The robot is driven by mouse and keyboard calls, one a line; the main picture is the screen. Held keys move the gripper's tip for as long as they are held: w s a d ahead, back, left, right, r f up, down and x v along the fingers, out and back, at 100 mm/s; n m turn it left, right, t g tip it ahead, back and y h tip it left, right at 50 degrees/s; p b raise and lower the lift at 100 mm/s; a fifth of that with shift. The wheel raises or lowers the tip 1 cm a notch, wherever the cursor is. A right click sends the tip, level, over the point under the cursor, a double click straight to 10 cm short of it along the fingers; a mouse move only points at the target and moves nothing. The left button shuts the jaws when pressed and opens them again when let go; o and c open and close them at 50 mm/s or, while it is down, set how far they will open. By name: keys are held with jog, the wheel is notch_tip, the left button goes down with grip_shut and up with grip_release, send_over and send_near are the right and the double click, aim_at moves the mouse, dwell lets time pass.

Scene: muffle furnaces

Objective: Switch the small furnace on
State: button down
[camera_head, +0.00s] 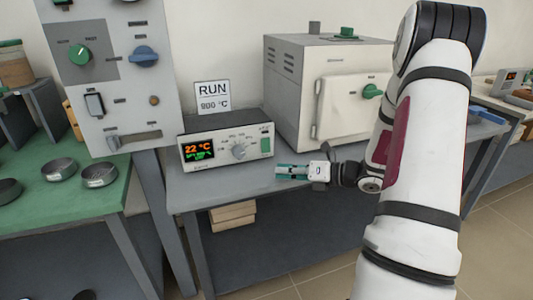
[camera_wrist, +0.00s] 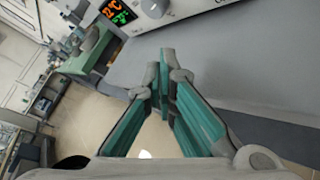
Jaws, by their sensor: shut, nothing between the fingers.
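The small furnace (camera_head: 293,105) is a pale box with a closed door (camera_head: 345,108) and a green handle (camera_head: 371,91), standing on the grey bench (camera_head: 225,188). Left of it sits a control box (camera_head: 222,158) with a lit display (camera_head: 198,150) reading 22 °C, a grey dial (camera_head: 238,151) and a green switch (camera_head: 266,145) at its right end. The display (camera_wrist: 118,14) and dial (camera_wrist: 154,7) also show at the top of the wrist view; the switch is not visible there. My gripper (camera_head: 278,172) is shut and empty, just in front of the control box's right end, pointing left. Its teal-padded fingers (camera_wrist: 167,68) meet in the wrist view.
A sign (camera_head: 212,97) reading RUN 900 °C stands behind the control box. A tall panel (camera_head: 115,75) with a green knob and blue handle stands left. A green table (camera_head: 75,205) holds round metal dishes (camera_head: 99,174). Boxes (camera_head: 233,215) lie under the bench.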

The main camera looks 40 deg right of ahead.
aim_at(266, 145)
jog(key=w, duration=0.2)
jog(key=w+d+b, duration=0.1)
jog(key=w, duration=0.1)
jog(key=w+d+f+b, duration=0.1)
jog(key=w, duration=0.2)
jog(key=shift+w+d, duration=0.15)
jog(key=shift+w, duration=0.6)
jog(key=shift+w, duration=0.15)
dwell(1.1)
jog(key=shift+w+d, duration=0.15)
jog(key=shift+w, duration=0.1)
jog(key=shift+w+f, duration=0.15)
jog(key=shift+w, duration=0.15)
dwell(0.6)
jog(key=shift+s, duration=0.1)
jog(key=shift+s+p, duration=0.6)
jog(key=shift+s, duration=0.05)
